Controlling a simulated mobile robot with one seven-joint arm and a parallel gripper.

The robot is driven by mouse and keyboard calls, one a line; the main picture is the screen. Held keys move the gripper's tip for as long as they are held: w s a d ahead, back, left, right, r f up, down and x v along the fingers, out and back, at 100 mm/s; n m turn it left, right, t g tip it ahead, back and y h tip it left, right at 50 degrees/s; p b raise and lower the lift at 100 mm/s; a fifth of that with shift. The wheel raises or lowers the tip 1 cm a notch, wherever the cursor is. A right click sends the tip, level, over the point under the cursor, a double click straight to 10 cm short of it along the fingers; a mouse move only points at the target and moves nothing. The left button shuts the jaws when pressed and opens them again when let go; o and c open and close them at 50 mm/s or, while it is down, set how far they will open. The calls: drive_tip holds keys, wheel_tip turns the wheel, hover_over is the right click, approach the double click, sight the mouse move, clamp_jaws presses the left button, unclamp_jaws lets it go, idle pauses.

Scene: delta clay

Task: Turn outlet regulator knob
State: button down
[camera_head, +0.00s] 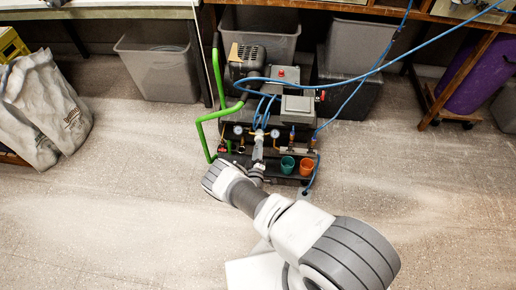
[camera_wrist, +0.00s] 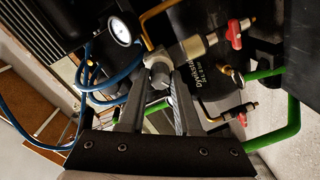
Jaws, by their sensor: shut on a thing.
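A compressor unit stands on the floor, with a black front panel (camera_head: 225,158) carrying gauges, valves and hoses. In the wrist view, a grey regulator knob (camera_wrist: 160,74) sits at the end of a pale metal fitting, close to a round white-faced gauge (camera_wrist: 120,31). My gripper (camera_wrist: 158,86) is shut on this knob, with one finger on each side of it. In the head view my gripper (camera_head: 258,150) reaches the middle of the panel, between two gauges (camera_head: 238,130) (camera_head: 275,133). The knob is hidden there. Its turn angle cannot be told.
Red-handled valves (camera_wrist: 234,33) and green hose (camera_wrist: 275,125) lie right of my fingers in the wrist view; blue hoses (camera_wrist: 42,122) lie left. Open floor (camera_head: 120,215) surrounds my arm.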

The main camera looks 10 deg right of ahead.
idle(0.5)
drive_tip(key=c, duration=0.6)
unclamp_jaws()
